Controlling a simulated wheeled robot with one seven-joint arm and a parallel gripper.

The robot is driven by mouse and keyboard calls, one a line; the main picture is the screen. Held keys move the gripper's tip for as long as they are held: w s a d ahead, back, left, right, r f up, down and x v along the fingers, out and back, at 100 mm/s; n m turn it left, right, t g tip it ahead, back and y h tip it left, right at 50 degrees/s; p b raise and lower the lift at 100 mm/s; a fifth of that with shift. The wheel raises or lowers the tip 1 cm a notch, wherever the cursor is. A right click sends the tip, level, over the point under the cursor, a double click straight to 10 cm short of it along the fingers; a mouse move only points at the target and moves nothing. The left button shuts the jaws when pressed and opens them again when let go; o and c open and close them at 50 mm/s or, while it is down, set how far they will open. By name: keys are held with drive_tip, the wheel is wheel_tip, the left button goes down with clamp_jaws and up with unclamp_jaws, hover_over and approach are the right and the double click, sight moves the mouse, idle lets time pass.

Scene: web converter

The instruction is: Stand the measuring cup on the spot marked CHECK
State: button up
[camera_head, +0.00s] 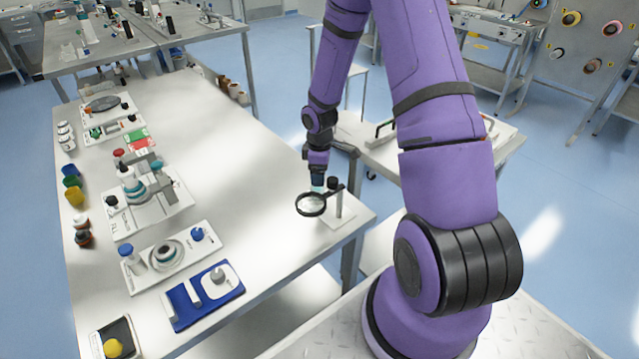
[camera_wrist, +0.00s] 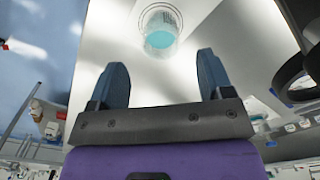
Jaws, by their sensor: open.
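The measuring cup (camera_wrist: 160,38) is clear, with turquoise at its bottom. In the wrist view it stands on the white table top just beyond my fingertips, apart from them. My gripper (camera_wrist: 161,58) is open, with its two blue fingers spread and nothing between them. In the head view my gripper (camera_head: 318,184) points down at the table's right end, just behind the black magnifier ring (camera_head: 311,204). There the cup is mostly hidden by the gripper and magnifier. I cannot read a CHECK mark in either view.
The magnifier stand (camera_head: 340,206) is close beside my gripper; its dark ring also shows in the wrist view (camera_wrist: 296,78). The table's middle is clear.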

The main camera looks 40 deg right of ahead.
drive_tip(key=s+a+r+m+t+h, duration=0.1)
drive_tip(key=s+a+r+m, duration=0.2)
drive_tip(key=r, duration=1.1)
drive_tip(key=s+a+r+m+t+h, duration=0.1)
drive_tip(key=s+a+r, duration=0.25)
drive_tip(key=r, duration=1.05)
drive_tip(key=s+a+r+m+t+y, duration=0.1)
drive_tip(key=s+a+r+m, duration=0.1)
drive_tip(key=s+r, duration=0.4)
drive_tip(key=s+a+r+m+t+y, duration=0.1)
drive_tip(key=s+a+r, duration=0.4)
drive_tip(key=s, duration=0.8)
drive_tip(key=shift+s+r+m+t, duration=0.2)
drive_tip(key=shift+r+m+t, duration=0.3)
drive_tip(key=shift+m, duration=0.7)
